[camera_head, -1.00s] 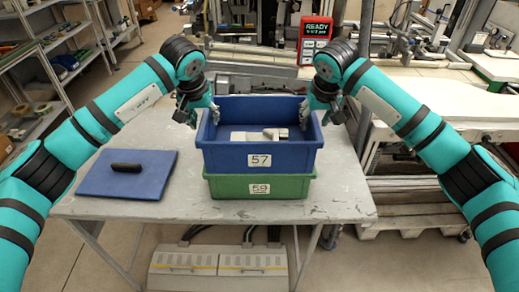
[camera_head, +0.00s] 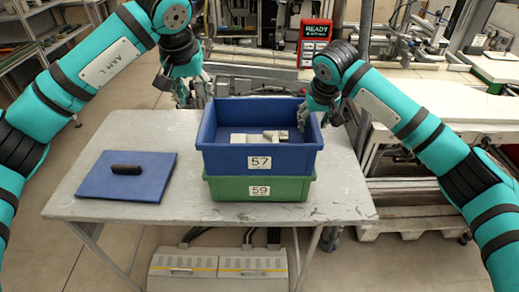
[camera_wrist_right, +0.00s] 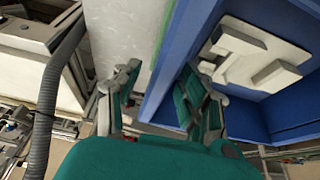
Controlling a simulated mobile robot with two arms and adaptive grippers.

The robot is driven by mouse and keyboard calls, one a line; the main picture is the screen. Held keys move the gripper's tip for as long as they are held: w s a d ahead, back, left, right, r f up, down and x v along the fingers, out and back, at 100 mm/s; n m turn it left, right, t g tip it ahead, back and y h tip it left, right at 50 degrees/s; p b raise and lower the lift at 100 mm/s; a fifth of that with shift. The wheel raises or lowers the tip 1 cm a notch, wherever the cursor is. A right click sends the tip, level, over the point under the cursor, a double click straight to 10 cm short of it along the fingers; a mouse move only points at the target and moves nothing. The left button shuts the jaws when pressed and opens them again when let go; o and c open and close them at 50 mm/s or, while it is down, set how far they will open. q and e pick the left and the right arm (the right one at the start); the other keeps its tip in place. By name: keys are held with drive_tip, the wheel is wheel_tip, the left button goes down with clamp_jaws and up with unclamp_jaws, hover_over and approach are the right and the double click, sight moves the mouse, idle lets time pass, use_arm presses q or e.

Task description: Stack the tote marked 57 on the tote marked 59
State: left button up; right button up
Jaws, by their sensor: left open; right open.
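The blue tote marked 57 (camera_head: 225,159) sits on top of the green tote marked 59 (camera_head: 230,188) on the grey table, and the two look aligned. Pale grey parts (camera_head: 262,137) lie inside the blue tote. My left gripper (camera_head: 190,92) is open and empty, above and to the left of the blue tote, apart from it. My right gripper (camera_head: 322,112) is open at the blue tote's right wall. In the right wrist view, its fingers (camera_wrist_right: 160,95) are spread with the wall's rim between or close to them; contact cannot be told.
A blue flat board (camera_head: 98,180) with a dark object (camera_head: 126,169) on it lies on the table (camera_head: 335,205) left of the totes. A red-framed screen (camera_head: 316,32) reading READY stands behind. Shelves are at the left; a bench stands at the right.

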drive_tip(key=v, duration=1.2)
drive_tip(key=shift+s+f, duration=0.1)
drive_tip(key=shift+f, duration=0.05)
idle(0.4)
